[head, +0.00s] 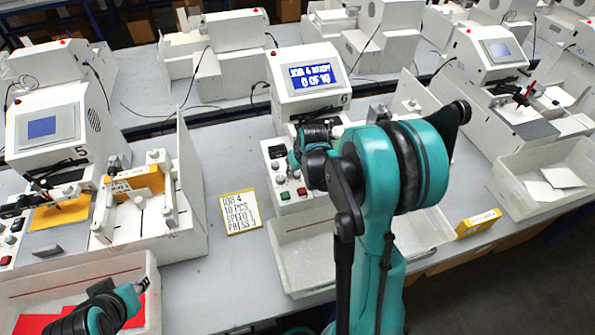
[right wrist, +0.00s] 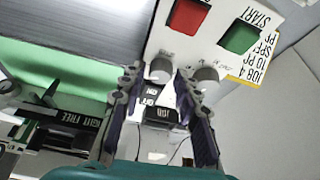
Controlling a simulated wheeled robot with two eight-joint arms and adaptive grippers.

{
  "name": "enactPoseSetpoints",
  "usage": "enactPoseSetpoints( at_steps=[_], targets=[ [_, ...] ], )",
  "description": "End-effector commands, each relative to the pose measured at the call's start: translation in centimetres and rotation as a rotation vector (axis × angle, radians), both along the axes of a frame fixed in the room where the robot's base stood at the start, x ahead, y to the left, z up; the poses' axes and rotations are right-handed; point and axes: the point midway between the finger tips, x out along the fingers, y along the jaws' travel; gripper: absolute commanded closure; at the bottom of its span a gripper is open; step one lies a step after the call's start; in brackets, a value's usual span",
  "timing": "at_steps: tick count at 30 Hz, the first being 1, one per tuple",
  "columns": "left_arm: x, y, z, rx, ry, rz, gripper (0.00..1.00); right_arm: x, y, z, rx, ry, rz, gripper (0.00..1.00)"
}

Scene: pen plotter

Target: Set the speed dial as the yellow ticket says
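The yellow ticket (head: 239,212) lies on the table left of the middle machine; it reads JOB 4, 10 PCS, a SPEED line whose figure I cannot read surely, and PRESS 3. In the right wrist view, two grey knobs show on the white panel: a left knob (right wrist: 162,71) and a right knob (right wrist: 205,78). Their small labels are unreadable. My right gripper (right wrist: 158,77) is open, its fingertips on either side of the left knob; contact is unclear.
The machine's screen (head: 311,75) reads JOB 4 READY, 0 OF 10. A red button (right wrist: 187,16) and a green START button (right wrist: 239,36) sit near the knobs. A white bin (head: 300,240) stands in front; another machine (head: 50,130) stands at left.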

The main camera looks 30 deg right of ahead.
Motion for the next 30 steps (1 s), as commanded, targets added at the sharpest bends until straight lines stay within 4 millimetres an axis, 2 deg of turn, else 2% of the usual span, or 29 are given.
enactPoseSetpoints(
  at_steps=[1,4,5,17,30],
  targets=[
    [0.0,0.0,0.0,0.0,0.0,0.0,0.66,0.0,0.0,0.0,0.0,0.0,0.0,0.71],
    [0.0,0.0,0.0,0.0,0.0,0.0,0.66,0.0,0.0,0.0,0.0,0.0,0.0,0.97],
    [0.0,0.0,0.0,0.0,0.0,0.0,0.66,0.0,0.0,0.0,0.0,0.0,0.0,1.0],
    [0.0,0.0,-0.2,0.0,0.0,0.0,0.66,0.0,-0.1,0.0,0.001,0.0,0.048,1.0],
    [0.0,0.0,-1.3,0.0,0.0,0.0,0.66,0.0,-0.3,-0.1,0.001,-0.001,0.369,1.0]
  ],
)
